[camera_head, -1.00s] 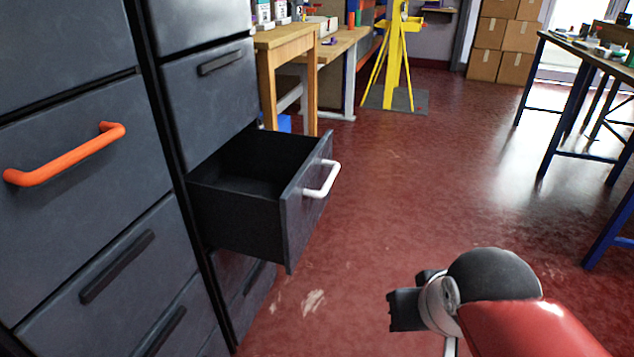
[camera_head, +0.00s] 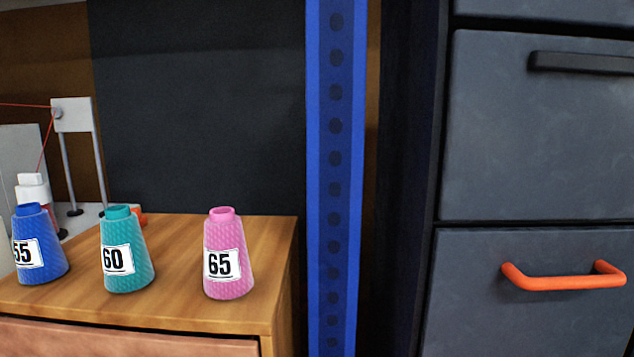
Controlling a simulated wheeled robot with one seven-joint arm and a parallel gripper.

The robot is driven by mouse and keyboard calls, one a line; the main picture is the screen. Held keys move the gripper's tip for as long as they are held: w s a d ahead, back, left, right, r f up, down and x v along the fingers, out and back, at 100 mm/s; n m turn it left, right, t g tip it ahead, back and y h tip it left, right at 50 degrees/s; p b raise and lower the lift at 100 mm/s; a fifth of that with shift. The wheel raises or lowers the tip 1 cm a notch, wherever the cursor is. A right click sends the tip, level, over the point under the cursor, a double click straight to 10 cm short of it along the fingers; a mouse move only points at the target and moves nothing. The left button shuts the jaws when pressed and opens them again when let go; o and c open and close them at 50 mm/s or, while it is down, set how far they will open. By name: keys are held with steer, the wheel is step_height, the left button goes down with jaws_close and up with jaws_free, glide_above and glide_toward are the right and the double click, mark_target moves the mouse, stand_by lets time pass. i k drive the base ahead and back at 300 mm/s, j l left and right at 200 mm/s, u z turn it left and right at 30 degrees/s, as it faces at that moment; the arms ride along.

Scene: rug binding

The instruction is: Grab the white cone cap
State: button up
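A white object with a narrower stepped top (camera_head: 32,188) stands behind the blue cone at the left edge of the head view. Its lower part is hidden, and I cannot tell whether it is the white cone cap. Three thread cones stand upright on a wooden top: a blue one labelled 55 (camera_head: 50,262), a teal one labelled 60 (camera_head: 140,272) and a pink one labelled 65 (camera_head: 240,270). Each has a top in its own colour. My gripper is not in view.
The wooden cabinet top (camera_head: 180,306) has bare room around the pink cone. A blue perforated post (camera_head: 355,200) stands right of it. Further right is a dark grey drawer cabinet (camera_head: 540,150) with an orange handle (camera_head: 565,282). A stand with red thread (camera_head: 72,115) is at the left.

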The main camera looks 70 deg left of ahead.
mark_target(32, 188)
steer(key=u, duration=3.8)
steer(key=j+z, duration=0.1)
steer(key=z, duration=0.25)
steer(key=i+j+z, duration=0.1)
steer(key=z, duration=0.25)
steer(key=i+j+z, duration=0.25)
steer(key=j, duration=0.4)
steer(key=j+z, duration=0.25)
steer(key=j, duration=0.4)
steer(key=i+j+z, duration=0.2)
steer(key=j, duration=0.45)
steer(key=k, duration=0.1)
